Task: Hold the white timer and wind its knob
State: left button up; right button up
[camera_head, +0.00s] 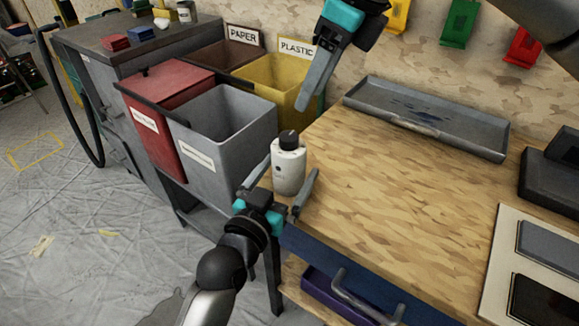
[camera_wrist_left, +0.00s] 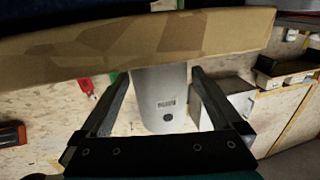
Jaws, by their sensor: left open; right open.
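The white timer (camera_head: 289,169) stands upright at the near left corner of the wooden workbench, with its dark knob (camera_head: 289,140) on top. In the left wrist view the timer's white body (camera_wrist_left: 160,98) shows between the two fingers, with a small label and a dark round spot. My left gripper (camera_head: 287,179) is open, with one finger on each side of the timer; I cannot tell whether they touch it. My right gripper (camera_head: 312,92) is open and empty, above and behind the timer, over the yellow bin side of the bench; its fingers overlap in this view.
A grey tray (camera_head: 428,118) lies at the back of the workbench (camera_head: 400,210). Red (camera_head: 160,130), grey (camera_head: 222,150) and yellow (camera_head: 268,85) bins stand left of the bench. Dark devices sit at the right. The bench middle is clear.

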pick_arm(q)
jog(key=shift+w+d, duration=0.25)
jog(key=shift+w, duration=0.3)
jog(key=shift+c, duration=0.4)
